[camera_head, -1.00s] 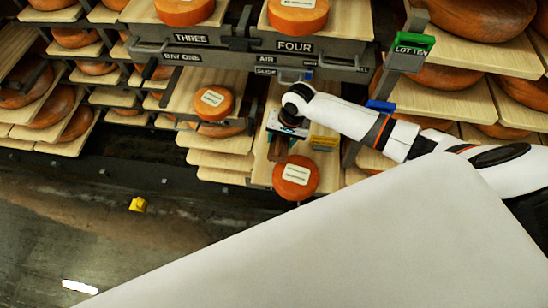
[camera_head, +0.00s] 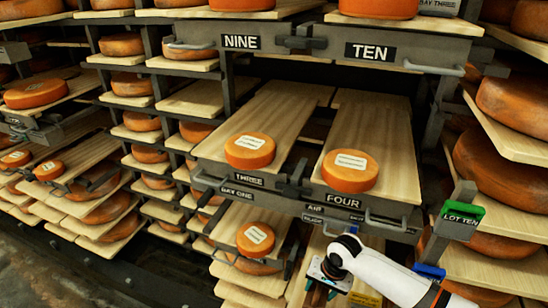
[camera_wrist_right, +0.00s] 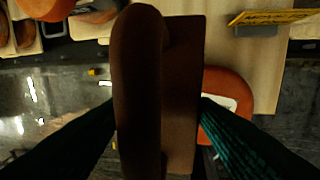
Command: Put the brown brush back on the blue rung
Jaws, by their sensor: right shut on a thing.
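The brown brush (camera_wrist_right: 140,90) fills the middle of the right wrist view, a long dark brown body with a flat board beside it. My right gripper (camera_wrist_right: 160,135) is shut on it, with a dark finger on each side. In the head view my right gripper (camera_head: 322,275) is at the bottom, in front of the lower shelves; the brush there is mostly hidden or cut off. The blue rung (camera_head: 430,271) shows as a small blue piece on the upright at right, behind my white forearm and right of the gripper. My left gripper is not in view.
A green rung marked LOT TEN (camera_head: 463,212) sits higher on the same upright. Wooden shelves with orange cheese wheels (camera_head: 250,150) surround the arm. A yellow tag (camera_head: 365,299) is just right of the gripper. A cheese wheel (camera_wrist_right: 225,100) lies behind the brush in the wrist view.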

